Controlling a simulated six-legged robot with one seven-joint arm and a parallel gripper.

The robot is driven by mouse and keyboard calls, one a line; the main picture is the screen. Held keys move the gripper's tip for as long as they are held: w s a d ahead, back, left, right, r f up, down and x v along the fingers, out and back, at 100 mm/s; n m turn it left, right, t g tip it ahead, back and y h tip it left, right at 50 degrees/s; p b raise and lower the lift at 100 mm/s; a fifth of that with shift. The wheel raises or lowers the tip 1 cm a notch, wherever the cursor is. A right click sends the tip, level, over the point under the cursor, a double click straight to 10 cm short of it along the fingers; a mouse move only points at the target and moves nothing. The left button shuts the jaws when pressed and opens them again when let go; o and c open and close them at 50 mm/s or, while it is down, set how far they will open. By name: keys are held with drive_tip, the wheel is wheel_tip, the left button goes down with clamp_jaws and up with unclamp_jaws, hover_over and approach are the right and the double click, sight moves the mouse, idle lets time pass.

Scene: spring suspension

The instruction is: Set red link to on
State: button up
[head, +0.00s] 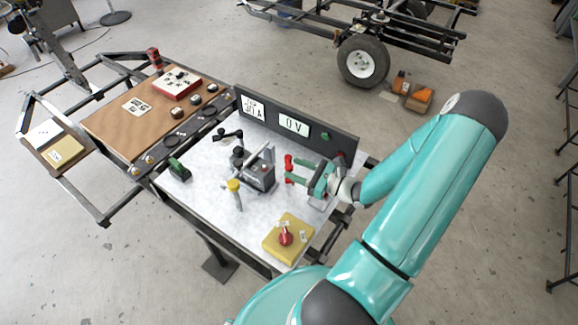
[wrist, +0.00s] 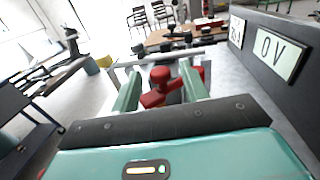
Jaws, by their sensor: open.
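A red link-like piece (head: 288,161) stands on the grey-white bench top, left of my gripper (head: 289,172). In the wrist view this red piece (wrist: 158,84) has a rounded top and a short slanted bar, and sits between the two green fingers of my gripper (wrist: 158,92). The fingers are open on either side of it, and I cannot tell whether either one touches it. Another bit of red (wrist: 201,72) shows behind the right finger. The base of the red piece is hidden. No on or off marking on it is readable.
A dark upright panel (head: 347,145) with a display (head: 294,125) reading 0 V stands behind. A grey device (head: 260,176) and a yellow-capped post (head: 234,186) stand to the left. A yellow box (head: 276,246) with a red knob (head: 285,239) sits at the front.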

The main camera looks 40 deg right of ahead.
drive_tip(key=shift+x, duration=1.4)
clamp_jaws()
